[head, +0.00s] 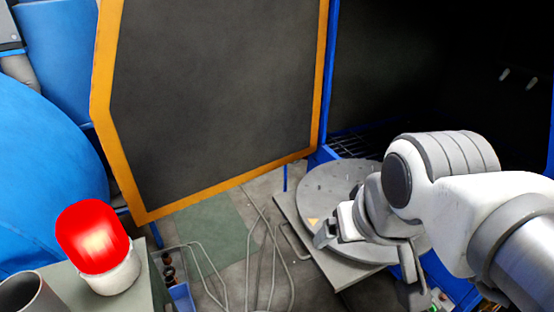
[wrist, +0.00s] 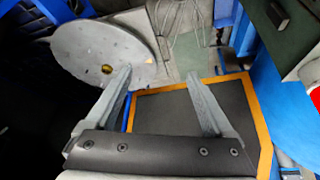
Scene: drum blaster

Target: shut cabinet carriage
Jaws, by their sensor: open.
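The cabinet carriage is a grey platform (head: 345,276) with a round, perforated turntable plate (head: 318,187). It sticks out from the dark cabinet opening, and a wire handle (head: 291,241) is on its front edge. The round plate also shows at the left of the wrist view (wrist: 95,52). My gripper (head: 360,245) is above the plate in the head view and hides part of it. In the wrist view my gripper (wrist: 158,75) has its fingers spread with nothing between them. The left finger overlaps the plate's edge, and I cannot tell its height above it.
The open cabinet door (head: 222,95), dark with an orange edge, stands left of the carriage; it lies behind my fingers in the wrist view (wrist: 185,112). A red-topped object (head: 93,238) stands on a grey-green surface at lower left. Bent wire frames (head: 262,262) lie in front.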

